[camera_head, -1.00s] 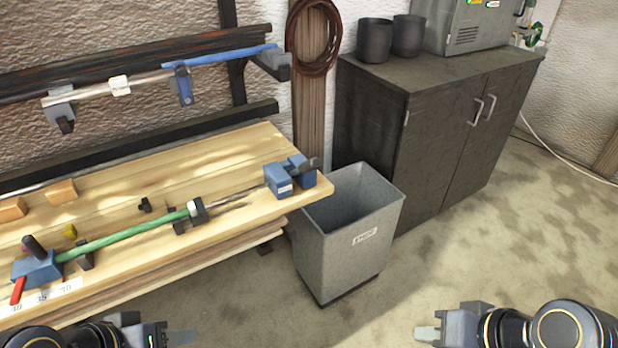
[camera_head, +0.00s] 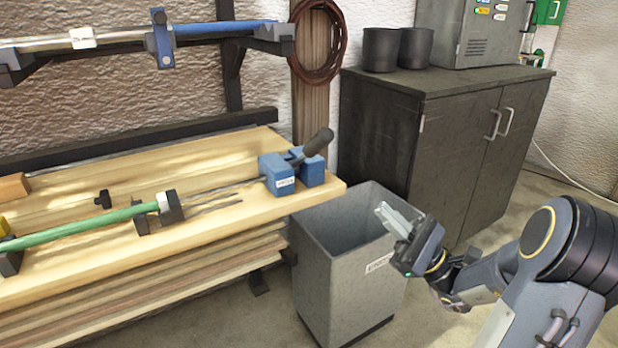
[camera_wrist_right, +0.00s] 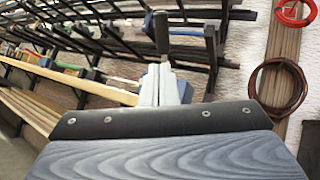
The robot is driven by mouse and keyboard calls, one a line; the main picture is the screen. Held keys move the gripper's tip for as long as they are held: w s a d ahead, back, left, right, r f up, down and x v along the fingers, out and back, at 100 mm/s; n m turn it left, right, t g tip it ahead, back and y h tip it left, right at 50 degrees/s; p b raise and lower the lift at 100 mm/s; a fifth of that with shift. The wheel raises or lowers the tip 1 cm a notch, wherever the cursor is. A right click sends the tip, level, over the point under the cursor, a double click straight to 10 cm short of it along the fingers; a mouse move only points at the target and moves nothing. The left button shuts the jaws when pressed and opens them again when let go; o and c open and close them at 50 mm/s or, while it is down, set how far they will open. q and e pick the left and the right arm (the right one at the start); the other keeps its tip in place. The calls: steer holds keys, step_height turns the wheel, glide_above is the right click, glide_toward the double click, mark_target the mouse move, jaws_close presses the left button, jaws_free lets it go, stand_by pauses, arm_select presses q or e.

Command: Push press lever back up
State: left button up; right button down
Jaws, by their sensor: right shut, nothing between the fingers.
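The blue press (camera_head: 278,174) sits at the right end of the wooden bench. Its lever, with a dark grip (camera_head: 318,142), slants up and to the right from the press. A thin rod runs left from the press towards a green lath (camera_head: 80,228) on the bench. My right gripper (camera_head: 392,217) is right of and lower in the picture than the press, in front of the grey bin's opening, apart from the lever. Its pale fingers are shut and empty; they also show in the right wrist view (camera_wrist_right: 161,85). My left gripper is out of view.
The grey bin (camera_head: 350,275) stands on the floor beside the bench end (camera_head: 325,194). A dark cabinet (camera_head: 465,150) with two black pots is behind it. A wall rack (camera_head: 130,40) holds another lath above the bench. A coiled hose (camera_head: 318,45) hangs on a post.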

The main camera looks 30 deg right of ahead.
mark_target(306, 154)
steer(key=shift+d+r, duration=0.1)
stand_by(0.3)
steer(key=p+x, duration=0.3)
steer(key=x, duration=1.1)
